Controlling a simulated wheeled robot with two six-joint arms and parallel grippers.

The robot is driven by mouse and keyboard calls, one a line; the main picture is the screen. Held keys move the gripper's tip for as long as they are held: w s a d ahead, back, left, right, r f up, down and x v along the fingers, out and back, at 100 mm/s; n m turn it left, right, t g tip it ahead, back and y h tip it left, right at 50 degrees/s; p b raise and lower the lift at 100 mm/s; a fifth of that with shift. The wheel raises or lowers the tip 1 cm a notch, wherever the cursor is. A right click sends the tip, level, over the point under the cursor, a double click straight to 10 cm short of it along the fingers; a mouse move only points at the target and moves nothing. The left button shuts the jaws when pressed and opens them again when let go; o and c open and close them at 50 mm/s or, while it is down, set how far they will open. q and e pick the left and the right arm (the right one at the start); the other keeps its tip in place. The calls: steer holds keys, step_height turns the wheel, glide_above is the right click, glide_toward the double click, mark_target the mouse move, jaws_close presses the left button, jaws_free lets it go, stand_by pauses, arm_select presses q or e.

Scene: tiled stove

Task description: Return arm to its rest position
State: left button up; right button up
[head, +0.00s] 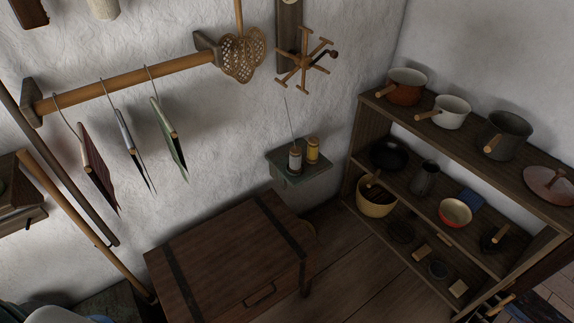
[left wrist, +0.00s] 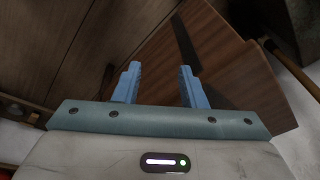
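My left gripper (left wrist: 159,80) shows in the left wrist view, with its two blue fingers apart and nothing between them. Beyond the fingers is the wooden chest (left wrist: 225,55) with its dark strap, and the plank floor (left wrist: 75,40). The gripper looks apart from the chest. In the head view no gripper shows; only a pale rounded bit, perhaps part of my arm, shows at the lower left corner. My right gripper is in neither view.
The chest (head: 225,262) stands below a small wall shelf (head: 310,172) with two spools. Hanging booklets (head: 170,137) are on a wooden rail (head: 130,80). A shelf unit (head: 349,185) with pots stands right. Bare floor (head: 365,275) lies between chest and shelves.

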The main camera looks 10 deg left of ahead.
arm_select(q)
steer(key=s+a+f+g+b, duration=0.1)
steer(key=s+f+b, duration=0.2)
steer(key=s+f, duration=1.5)
step_height(320, 180, down, 4)
steer(key=shift+r, duration=0.2)
